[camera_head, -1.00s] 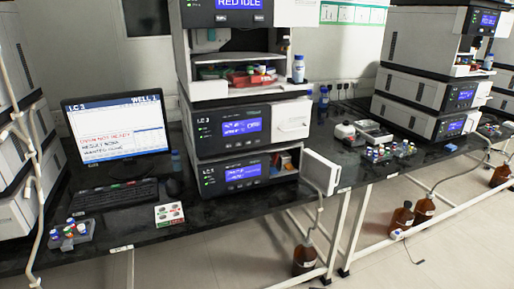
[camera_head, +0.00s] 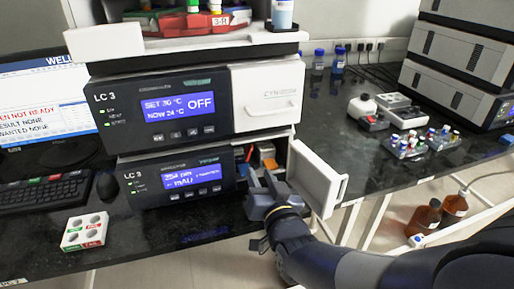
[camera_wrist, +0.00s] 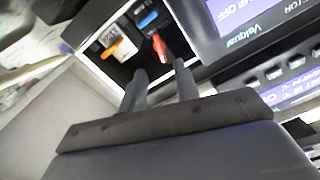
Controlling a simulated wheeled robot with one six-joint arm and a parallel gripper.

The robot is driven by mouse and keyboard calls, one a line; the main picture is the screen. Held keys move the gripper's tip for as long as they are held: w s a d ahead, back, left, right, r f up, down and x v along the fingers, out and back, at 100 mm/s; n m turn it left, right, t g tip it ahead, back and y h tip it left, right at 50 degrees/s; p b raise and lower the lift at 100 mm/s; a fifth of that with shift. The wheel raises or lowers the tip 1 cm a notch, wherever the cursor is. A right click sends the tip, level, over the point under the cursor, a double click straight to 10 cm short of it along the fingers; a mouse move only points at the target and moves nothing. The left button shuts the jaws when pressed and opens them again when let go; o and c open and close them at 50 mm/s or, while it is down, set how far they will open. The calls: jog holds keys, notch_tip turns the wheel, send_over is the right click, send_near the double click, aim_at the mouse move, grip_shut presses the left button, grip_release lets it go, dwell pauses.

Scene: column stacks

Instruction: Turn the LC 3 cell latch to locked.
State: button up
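The lower LC 3 module (camera_head: 178,180) has an open compartment at its right end, with its white door (camera_head: 315,178) swung out. Inside, the wrist view shows a small red lever-like piece (camera_wrist: 159,46), an orange-yellow piece (camera_wrist: 122,50) and a blue piece (camera_wrist: 148,19). Which one is the cell latch, I cannot tell for sure. My gripper (camera_wrist: 159,68) is open and empty, its two fingers pointing into the compartment just short of the red piece, which lies between their lines. In the head view my gripper (camera_head: 262,180) is at the compartment mouth and hides part of the inside.
The upper LC 3 module (camera_head: 185,108) sits directly above, with its white drawer front (camera_head: 267,98) closed. The open door stands close to the right of my gripper.

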aim_at(250, 154)
jog(key=x, duration=1)
jog(key=shift+c, duration=0.5)
grip_shut()
